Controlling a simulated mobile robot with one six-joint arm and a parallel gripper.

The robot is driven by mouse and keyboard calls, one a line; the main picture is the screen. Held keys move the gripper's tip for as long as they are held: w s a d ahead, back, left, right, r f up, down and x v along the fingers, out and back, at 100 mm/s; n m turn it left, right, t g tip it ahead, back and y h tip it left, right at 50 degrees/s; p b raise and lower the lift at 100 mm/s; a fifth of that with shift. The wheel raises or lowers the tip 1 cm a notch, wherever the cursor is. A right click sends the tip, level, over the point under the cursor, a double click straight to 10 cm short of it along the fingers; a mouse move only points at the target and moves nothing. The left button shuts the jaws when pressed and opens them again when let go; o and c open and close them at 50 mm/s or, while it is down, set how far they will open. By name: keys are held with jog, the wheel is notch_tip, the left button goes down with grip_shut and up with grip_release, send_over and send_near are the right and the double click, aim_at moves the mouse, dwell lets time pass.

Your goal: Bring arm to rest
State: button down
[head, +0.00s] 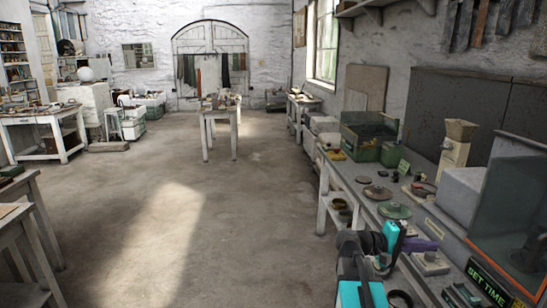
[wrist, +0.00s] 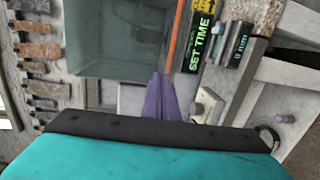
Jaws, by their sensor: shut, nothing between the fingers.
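My gripper (head: 424,245) is over the front part of the long workbench (head: 415,275) at the right in the head view. Its purple fingers also show in the wrist view (wrist: 160,78), pressed together with nothing between them. My teal and black arm is bent low beside the bench, its links partly covering the bench edge. In the wrist view, the clear-sided cabinet (wrist: 118,40) and its SET TIME panel (wrist: 203,35) are beyond the fingers.
Green discs (head: 395,210), a beige hopper machine (head: 456,145) and a green bin (head: 368,133) stand on the bench. A small table (head: 220,112) stands mid-room. A white sphere (head: 86,74) rests at the back left. The concrete floor (head: 190,210) is largely clear.

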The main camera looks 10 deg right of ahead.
jog(key=s+a+f+n+y, duration=0.15)
jog(key=a+f, duration=0.45)
jog(key=f, duration=0.6)
jog(key=a+f+n+t+y, duration=0.15)
jog(key=a+f, duration=0.45)
jog(key=f, duration=0.6)
jog(key=s+a+f+n+y, duration=0.15)
jog(key=a+f, duration=0.45)
jog(key=f, duration=0.6)
jog(key=s+a+f+m+g+y, duration=0.1)
jog(key=s+a+f+y, duration=0.5)
jog(key=s+a+f, duration=0.3)
jog(key=s+a+f+m+g+y, duration=0.1)
jog(key=s+a+f+y, duration=0.4)
jog(key=s+a+f, duration=0.5)
jog(key=a+f+g, duration=0.1)
jog(key=a+f, duration=0.1)
jog(key=a, duration=0.5)
jog(key=shift+s+f+y, duration=0.25)
jog(key=shift+f+y, duration=0.1)
